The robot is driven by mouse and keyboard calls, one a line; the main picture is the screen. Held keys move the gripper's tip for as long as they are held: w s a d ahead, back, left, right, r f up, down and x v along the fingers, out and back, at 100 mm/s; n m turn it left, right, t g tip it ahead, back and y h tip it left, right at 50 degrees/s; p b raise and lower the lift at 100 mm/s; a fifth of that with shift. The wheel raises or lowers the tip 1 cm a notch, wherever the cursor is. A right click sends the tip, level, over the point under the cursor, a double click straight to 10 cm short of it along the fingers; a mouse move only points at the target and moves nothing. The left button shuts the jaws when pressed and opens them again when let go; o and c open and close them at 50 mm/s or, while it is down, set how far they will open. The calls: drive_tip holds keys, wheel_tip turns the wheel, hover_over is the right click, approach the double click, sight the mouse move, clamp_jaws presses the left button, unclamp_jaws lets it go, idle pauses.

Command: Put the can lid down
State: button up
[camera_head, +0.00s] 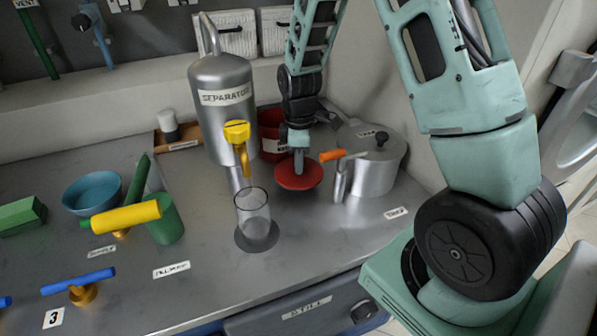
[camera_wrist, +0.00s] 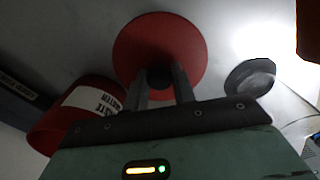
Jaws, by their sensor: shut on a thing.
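The can lid is a round red disc (camera_head: 298,178) with a dark knob in its middle. My gripper (camera_head: 299,160) points down and is shut on the knob. In the wrist view the lid (camera_wrist: 190,45) lies just beyond my fingers (camera_wrist: 160,78), which pinch the knob from both sides. The red can (camera_head: 269,148) stands behind and left of the lid, partly hidden by the separator and my arm. It also shows in the wrist view (camera_wrist: 52,130), with a white label. The lid is apart from the can's mouth; I cannot tell whether it touches the counter.
A steel separator (camera_head: 222,120) with a yellow valve (camera_head: 237,133) stands left of my gripper, with a clear glass (camera_head: 254,215) in front. A steel pot (camera_head: 375,170) with an orange-handled tap (camera_head: 332,155) is close on the right. Counter (camera_head: 310,235) in front is bare.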

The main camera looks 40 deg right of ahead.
drive_tip(key=shift+f, duration=1.85)
drive_tip(key=shift+f, duration=0.2)
drive_tip(key=o, duration=1)
drive_tip(key=shift+r, duration=0.1)
wheel_tip(320, 180, up, 12)
drive_tip(key=shift+r, duration=0.15)
